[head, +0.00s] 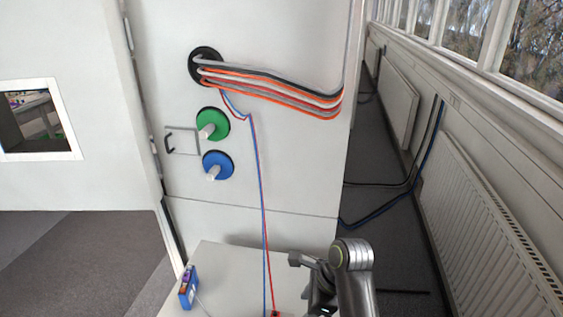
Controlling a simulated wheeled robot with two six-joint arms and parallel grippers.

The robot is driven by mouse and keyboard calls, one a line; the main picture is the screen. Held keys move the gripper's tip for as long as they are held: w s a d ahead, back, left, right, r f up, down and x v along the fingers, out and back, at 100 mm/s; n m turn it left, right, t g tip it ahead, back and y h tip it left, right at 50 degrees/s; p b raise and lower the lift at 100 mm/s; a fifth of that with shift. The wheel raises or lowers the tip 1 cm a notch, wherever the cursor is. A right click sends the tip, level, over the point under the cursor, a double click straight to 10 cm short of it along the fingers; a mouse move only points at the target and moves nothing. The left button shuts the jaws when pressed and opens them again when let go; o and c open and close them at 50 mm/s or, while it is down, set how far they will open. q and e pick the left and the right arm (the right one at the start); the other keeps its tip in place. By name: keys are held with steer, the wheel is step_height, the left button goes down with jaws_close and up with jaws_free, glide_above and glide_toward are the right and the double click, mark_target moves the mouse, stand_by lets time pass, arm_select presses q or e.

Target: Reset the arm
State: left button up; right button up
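My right arm (354,262) rises from the bottom edge, right of centre, over the right part of a pale table (225,265). A dark jointed part at its left, which looks like my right gripper (308,268), is partly hidden and cut off by the frame's bottom edge. I cannot tell whether it is open or shut. My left arm and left gripper are not in view.
A blue battery-like pack (189,287) stands at the table's left. Red and blue leads (260,200) hang from the white cabinet (290,170) to the table. A radiator (485,235) lines the right wall.

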steer(key=s+d+f+n+t+h, duration=0.1)
steer(key=s+d+f+n+h, duration=0.1)
steer(key=s+d+f+n, duration=0.4)
steer(key=s+d+f+n+t+h, duration=0.1)
steer(key=s+d+f+n, duration=0.15)
steer(key=s+d, duration=0.65)
steer(key=s+d+r+n+t+h, duration=0.1)
steer(key=s+d+r+n+h, duration=0.25)
steer(key=s+d+n, duration=0.85)
step_height(320, 180, down, 34)
steer(key=a+r+m+g+b, duration=0.1)
steer(key=m+b, duration=0.1)
steer(key=b, duration=0.6)
arm_select(q)
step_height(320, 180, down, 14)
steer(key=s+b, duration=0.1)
steer(key=b, duration=0.5)
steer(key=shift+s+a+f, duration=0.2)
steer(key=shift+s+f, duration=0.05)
arm_select(e)
steer(key=s+f, duration=0.7)
steer(key=f, duration=0.4)
steer(key=s+a+f+g+y, duration=0.1)
steer(key=s+f, duration=0.7)
steer(key=f, duration=0.3)
steer(key=shift+s+a+g, duration=0.15)
steer(key=shift+s+g, duration=0.15)
steer(key=shift+f, duration=0.1)
